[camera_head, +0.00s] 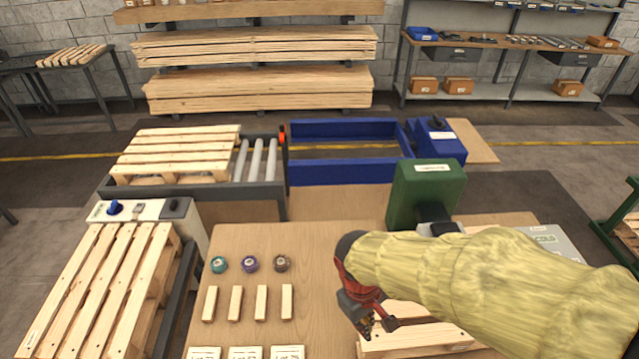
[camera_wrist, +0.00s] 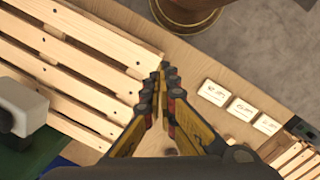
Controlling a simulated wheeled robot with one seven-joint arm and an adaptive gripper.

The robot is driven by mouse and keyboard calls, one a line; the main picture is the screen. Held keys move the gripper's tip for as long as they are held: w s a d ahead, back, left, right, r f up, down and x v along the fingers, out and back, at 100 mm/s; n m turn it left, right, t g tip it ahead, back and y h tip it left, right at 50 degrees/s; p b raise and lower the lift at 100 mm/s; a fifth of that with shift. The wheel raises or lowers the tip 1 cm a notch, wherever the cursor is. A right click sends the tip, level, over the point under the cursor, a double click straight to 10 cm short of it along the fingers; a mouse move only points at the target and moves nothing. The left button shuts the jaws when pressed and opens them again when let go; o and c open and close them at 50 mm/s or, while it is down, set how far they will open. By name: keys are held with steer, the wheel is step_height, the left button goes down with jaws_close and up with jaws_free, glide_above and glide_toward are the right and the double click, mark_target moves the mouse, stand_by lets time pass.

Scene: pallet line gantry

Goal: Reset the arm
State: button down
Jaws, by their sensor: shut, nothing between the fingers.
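My arm, in a yellow sleeve, reaches in from the right in the head view. My gripper (camera_head: 364,328) hangs above the wooden table (camera_head: 322,250), beside a pallet (camera_head: 420,342) that is partly hidden under the arm. In the wrist view my gripper (camera_wrist: 166,72) has its fingertips together with nothing between them. The pallet slats (camera_wrist: 70,60) lie to the left of the fingers there, and the white labelled cards (camera_wrist: 240,108) lie to the right.
Several wooden blocks (camera_head: 235,302) and round caps (camera_head: 250,264) stand left of my gripper. A green box (camera_head: 425,190) stands behind the arm. Beyond are a roller conveyor (camera_head: 257,165) with a pallet and a blue frame (camera_head: 340,172). Another pallet (camera_head: 100,290) lies at the left.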

steer(key=s+d+r+m+t+y+b, duration=0.1)
steer(key=s+d+r+m+t+b, duration=0.2)
steer(key=r, duration=1.1)
steer(key=d+m+t+b, duration=0.1)
steer(key=d+m+t, duration=0.2)
steer(key=d, duration=0.2)
steer(key=shift+s+d+r+m+y+b, duration=0.15)
steer(key=shift+d+r+m+y+b, duration=0.15)
steer(key=shift+d+m+b, duration=0.1)
